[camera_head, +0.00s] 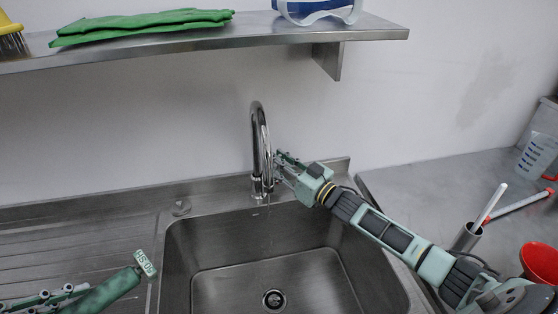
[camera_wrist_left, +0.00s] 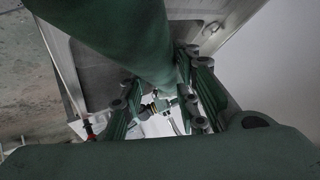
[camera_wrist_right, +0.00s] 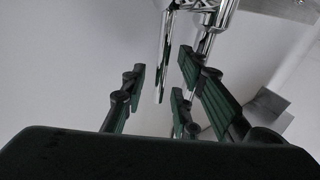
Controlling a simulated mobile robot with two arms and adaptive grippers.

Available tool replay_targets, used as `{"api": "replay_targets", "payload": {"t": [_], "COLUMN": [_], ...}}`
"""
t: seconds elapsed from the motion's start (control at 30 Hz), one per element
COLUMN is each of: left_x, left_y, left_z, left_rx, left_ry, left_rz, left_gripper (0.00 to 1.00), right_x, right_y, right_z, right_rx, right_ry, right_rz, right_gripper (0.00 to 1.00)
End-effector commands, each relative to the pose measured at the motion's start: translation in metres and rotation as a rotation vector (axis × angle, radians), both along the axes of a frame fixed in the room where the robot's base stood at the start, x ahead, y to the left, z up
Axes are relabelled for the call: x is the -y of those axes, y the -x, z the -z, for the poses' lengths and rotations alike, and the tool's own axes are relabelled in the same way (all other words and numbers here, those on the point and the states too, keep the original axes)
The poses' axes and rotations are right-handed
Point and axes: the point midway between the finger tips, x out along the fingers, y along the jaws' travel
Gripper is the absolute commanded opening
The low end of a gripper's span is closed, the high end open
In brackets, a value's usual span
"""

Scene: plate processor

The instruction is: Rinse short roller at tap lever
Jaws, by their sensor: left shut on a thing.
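The short roller (camera_head: 112,289) is a green cylinder with a pale label (camera_head: 145,262) marked with dark digits on its end. My left gripper (camera_head: 62,297) is shut on it at the bottom left, over the ribbed drainboard; in the left wrist view the roller (camera_wrist_left: 115,35) passes between the fingers. The chrome tap (camera_head: 258,140) stands behind the sink. My right gripper (camera_head: 279,168) is beside the tap's lower body, on its right. In the right wrist view its fingers (camera_wrist_right: 160,90) are apart, with the tap (camera_wrist_right: 208,22) just beyond. The lever is not clearly visible.
The sink basin (camera_head: 210,255) is empty, with a round drain (camera_head: 274,299). A steel shelf (camera_head: 200,43) above holds green gloves (camera_head: 140,24) and goggles (camera_head: 318,12). A metal cup (camera_head: 466,238), a red funnel (camera_head: 540,262) and a beaker (camera_head: 538,152) stand on the right counter.

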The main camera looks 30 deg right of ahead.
Motion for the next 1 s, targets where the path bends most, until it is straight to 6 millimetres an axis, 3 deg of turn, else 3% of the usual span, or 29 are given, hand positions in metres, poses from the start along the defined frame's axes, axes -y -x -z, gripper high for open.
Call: {"api": "replay_targets", "payload": {"t": [0.37, 1.0], "left_x": [0.0, 0.0], "left_y": [0.0, 0.0], "left_z": [-0.001, -0.001], "left_rx": [0.003, 0.003], "left_ry": [0.002, 0.002], "left_rz": [0.0, 0.0], "left_gripper": [0.0, 0.0], "right_x": [0.004, 0.035], "right_y": [0.01, 0.099], "right_z": [0.002, 0.013], "right_rx": [-0.002, -0.003], "right_ry": [0.001, 0.0], "right_rz": [0.001, 0.0], "right_gripper": [0.28, 0.28]}}
